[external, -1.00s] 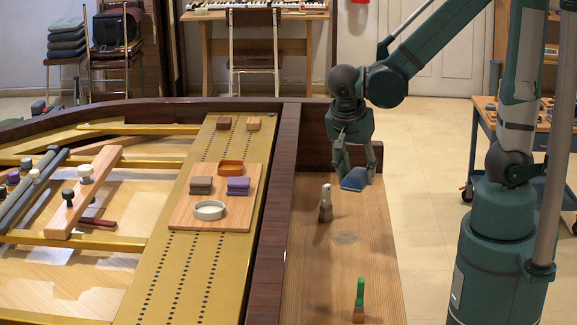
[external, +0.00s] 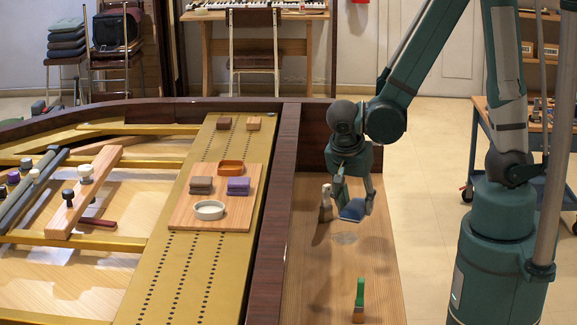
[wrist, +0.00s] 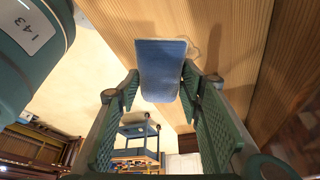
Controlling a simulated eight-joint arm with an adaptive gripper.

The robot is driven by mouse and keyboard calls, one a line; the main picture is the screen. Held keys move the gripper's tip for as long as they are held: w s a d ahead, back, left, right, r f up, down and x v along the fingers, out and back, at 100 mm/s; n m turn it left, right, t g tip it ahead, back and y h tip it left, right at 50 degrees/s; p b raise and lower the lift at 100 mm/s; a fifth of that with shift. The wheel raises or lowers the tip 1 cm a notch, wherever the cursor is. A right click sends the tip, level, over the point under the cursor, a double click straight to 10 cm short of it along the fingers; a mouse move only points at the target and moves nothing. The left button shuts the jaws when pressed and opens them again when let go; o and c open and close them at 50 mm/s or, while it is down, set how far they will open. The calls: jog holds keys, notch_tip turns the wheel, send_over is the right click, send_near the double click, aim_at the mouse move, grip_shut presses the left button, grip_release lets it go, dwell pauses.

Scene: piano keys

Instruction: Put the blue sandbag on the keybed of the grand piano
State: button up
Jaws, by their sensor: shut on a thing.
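The blue sandbag (external: 352,210) is held between the fingers of my gripper (external: 354,205), just above the keybed. The wrist view also shows the blue sandbag (wrist: 160,68) between the two green finger pads of my gripper (wrist: 160,85). The keybed (external: 375,262) is the bare light wooden board on the right side of the piano. A small gap seems to show between bag and wood, but I cannot tell its exact height.
A brush with a pale handle (external: 325,204) stands on the keybed close left of my gripper. A green-handled brush (external: 359,300) stands nearer the front. A dark wooden rail (external: 272,215) borders the keybed on the left. The wood between the brushes is clear.

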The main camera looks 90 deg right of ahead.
aim_at(351, 210)
jog(key=shift+f, duration=0.1)
jog(key=shift+f+b, duration=1)
jog(key=shift+f, duration=1.8)
jog(key=shift+f+b, duration=0.8)
jog(key=shift+f, duration=1.3)
jog(key=shift+f, duration=0.15)
jog(key=o, duration=1.1)
jog(key=shift+r, duration=0.2)
jog(key=shift+p+v, duration=2.05)
jog(key=shift+v, duration=3.9)
